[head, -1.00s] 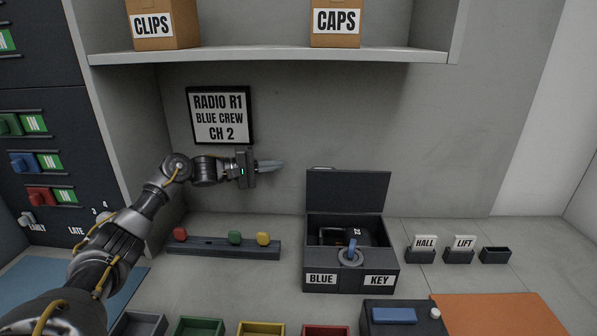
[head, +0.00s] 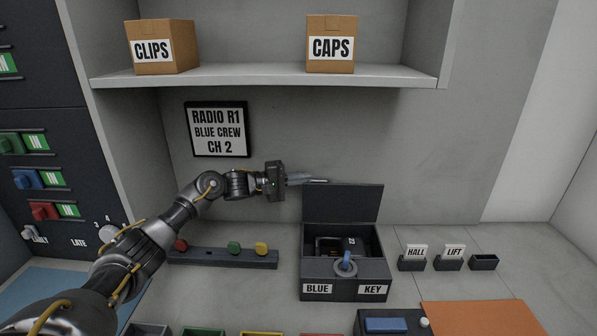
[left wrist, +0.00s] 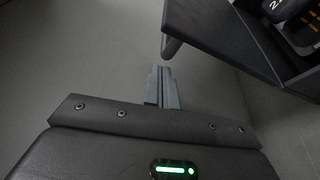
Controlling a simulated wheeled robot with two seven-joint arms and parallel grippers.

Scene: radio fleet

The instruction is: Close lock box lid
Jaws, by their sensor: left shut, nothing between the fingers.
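The dark lock box (head: 318,278) stands on the counter with BLUE and KEY labels on its front. Its lid (head: 342,205) stands open, upright at the back. My right gripper is out of view.
A bar with red, green and yellow knobs (head: 222,258) lies left of the box. Small HALL and LIFT holders (head: 412,263) stand to the right. A shelf (head: 270,78) with CLIPS and CAPS boxes hangs above. An orange mat (head: 485,317) lies front right.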

